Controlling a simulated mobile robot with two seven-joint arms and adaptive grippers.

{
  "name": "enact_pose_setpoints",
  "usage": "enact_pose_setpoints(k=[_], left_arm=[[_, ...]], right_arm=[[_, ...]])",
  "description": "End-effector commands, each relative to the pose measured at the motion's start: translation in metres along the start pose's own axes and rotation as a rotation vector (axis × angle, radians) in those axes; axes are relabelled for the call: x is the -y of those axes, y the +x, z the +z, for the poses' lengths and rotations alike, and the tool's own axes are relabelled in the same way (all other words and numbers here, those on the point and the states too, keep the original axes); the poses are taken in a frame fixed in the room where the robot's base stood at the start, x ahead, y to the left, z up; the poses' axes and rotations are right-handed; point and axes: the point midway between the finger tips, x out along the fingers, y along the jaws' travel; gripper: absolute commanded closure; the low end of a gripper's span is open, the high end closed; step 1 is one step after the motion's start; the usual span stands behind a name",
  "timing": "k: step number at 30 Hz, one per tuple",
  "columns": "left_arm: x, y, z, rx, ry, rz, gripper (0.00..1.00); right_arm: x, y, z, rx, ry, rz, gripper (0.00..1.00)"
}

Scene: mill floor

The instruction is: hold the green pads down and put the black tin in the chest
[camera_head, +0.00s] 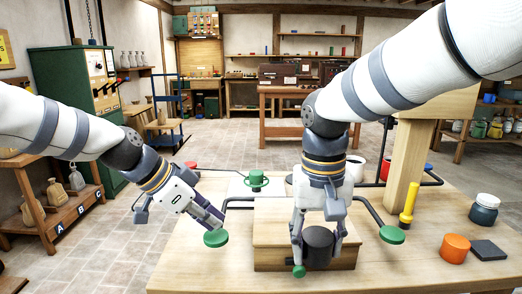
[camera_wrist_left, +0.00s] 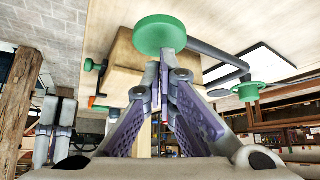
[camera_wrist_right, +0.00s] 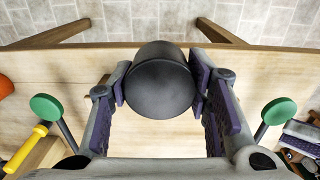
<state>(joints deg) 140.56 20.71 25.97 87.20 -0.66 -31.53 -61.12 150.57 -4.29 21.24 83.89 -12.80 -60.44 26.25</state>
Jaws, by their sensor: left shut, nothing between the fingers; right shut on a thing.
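The wooden chest (camera_head: 272,259) stands on the bench; I cannot tell whether its top is open. My right gripper (camera_head: 318,240) is shut on the black tin (camera_wrist_right: 160,80) and holds it upright over or just in front of the chest. The tin also shows in the head view (camera_head: 318,245). A green pad (camera_head: 216,239) on a dark arm is left of the chest. My left gripper (camera_head: 222,222) is shut and empty, its tips at this pad (camera_wrist_left: 160,34); contact is unclear. Another green pad (camera_head: 392,235) is to the right, with a small green piece (camera_head: 299,271) at the chest's front.
A green spool-like piece (camera_head: 257,181) stands behind the chest. A wooden post (camera_head: 404,165), a yellow handle (camera_head: 407,212), an orange piece (camera_head: 455,249), a dark block (camera_head: 488,250) and a white-lidded jar (camera_head: 485,209) are on the right. The bench's front left is clear.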

Motion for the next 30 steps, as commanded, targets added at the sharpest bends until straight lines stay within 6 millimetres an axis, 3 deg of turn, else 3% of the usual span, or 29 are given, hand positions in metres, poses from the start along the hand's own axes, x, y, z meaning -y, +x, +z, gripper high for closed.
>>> enact_pose_setpoints(k=[30], left_arm=[[-0.001, 0.021, 0.016, 0.002, -0.001, 0.003, 1.0]], right_arm=[[0.0, 0.0, 0.0, 0.0, 0.0, 0.0, 0.86]])
